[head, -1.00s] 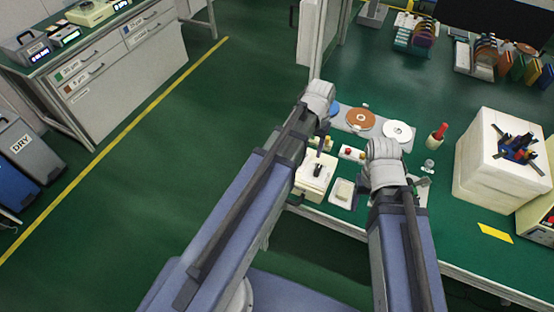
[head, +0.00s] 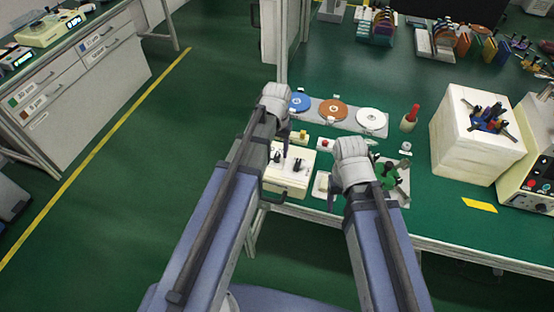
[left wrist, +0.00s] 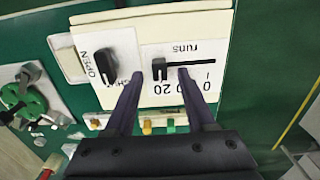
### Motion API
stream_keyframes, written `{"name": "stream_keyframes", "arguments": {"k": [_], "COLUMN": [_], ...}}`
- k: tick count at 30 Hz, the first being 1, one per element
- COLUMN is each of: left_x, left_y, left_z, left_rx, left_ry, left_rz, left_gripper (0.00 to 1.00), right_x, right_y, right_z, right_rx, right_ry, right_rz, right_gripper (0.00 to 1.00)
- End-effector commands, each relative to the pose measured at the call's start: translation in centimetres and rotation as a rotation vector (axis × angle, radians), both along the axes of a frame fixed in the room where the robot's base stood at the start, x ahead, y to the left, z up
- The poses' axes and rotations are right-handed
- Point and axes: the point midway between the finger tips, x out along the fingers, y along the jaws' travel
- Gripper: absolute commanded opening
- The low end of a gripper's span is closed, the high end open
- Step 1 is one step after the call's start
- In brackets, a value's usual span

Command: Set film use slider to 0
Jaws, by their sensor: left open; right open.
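The slider (left wrist: 160,68) is a black knob on a white panel (left wrist: 120,25) marked "runs". It sits near the left end of its dark slot in the left wrist view, by the number 20; a 0 is printed toward the right end. My left gripper (left wrist: 160,80) is open, its two fingertips spread to either side of the slider; contact cannot be told. In the head view the white box with these controls (head: 298,182) is at the table's near edge, with my left gripper (head: 283,142) over its far left. My right gripper (head: 350,185) is right of the box, its fingertips mostly hidden.
A black rotary knob (left wrist: 104,66) is left of the slider on the panel. Blue, orange and white discs (head: 333,110) lie behind the box. A green part (head: 388,175) is beside my right gripper. A white block (head: 470,145) stands at the right.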

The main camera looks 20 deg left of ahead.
Motion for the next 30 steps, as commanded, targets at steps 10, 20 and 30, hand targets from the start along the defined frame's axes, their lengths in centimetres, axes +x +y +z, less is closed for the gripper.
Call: {"name": "stream_keyframes", "arguments": {"k": [10,20,30], "left_x": [0.0,0.0,0.0], "left_y": [0.0,0.0,0.0], "left_z": [-2.3,-2.2,-2.2], "left_rx": [0.0,0.0,0.0], "left_ry": [0.0,0.0,0.0], "left_rz": [0.0,0.0,0.0], "left_gripper": [0.55,0.37,0.0], "right_x": [0.0,0.0,0.0], "right_y": [0.0,0.0,0.0], "right_z": [-2.3,-2.2,-2.2], "right_rx": [0.0,0.0,0.0], "right_ry": [0.0,0.0,0.0], "right_rz": [0.0,0.0,0.0], "right_gripper": [0.66,0.66,0.66]}}
